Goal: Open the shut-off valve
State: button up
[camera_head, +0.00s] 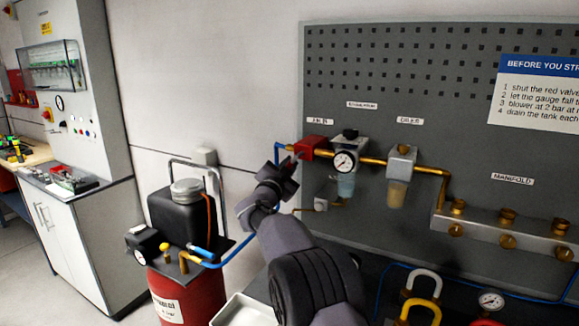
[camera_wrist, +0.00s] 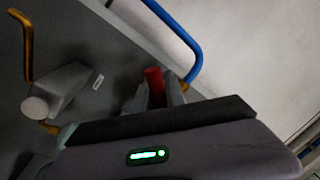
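The red shut-off valve (camera_head: 312,147) sits on the panel under the "AIR IN" label, between a blue pipe on its left and the brass line on its right. My gripper (camera_head: 284,150) is at the valve's left side, in front of the blue pipe. In the wrist view a red part (camera_wrist: 154,84) stands between my two fingertips (camera_wrist: 158,92). The fingers are apart with the red part between them; whether they press on it cannot be told. My gripper's body hides the lower part of the fingers there.
A regulator with a gauge (camera_head: 344,162) and an oiler (camera_head: 401,165) stand right of the valve. A red compressor tank (camera_head: 190,292) with a black motor stands below left. Padlocks (camera_head: 420,310) lie on the bench.

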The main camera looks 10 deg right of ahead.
jog(key=o, duration=0.4)
jog(key=shift+o, duration=0.2)
jog(key=v, duration=1.7)
jog(key=shift+s+p, duration=0.2)
jog(key=shift+p, duration=0.2)
jog(key=shift+a, duration=0.1)
jog(key=shift+c, duration=0.3)
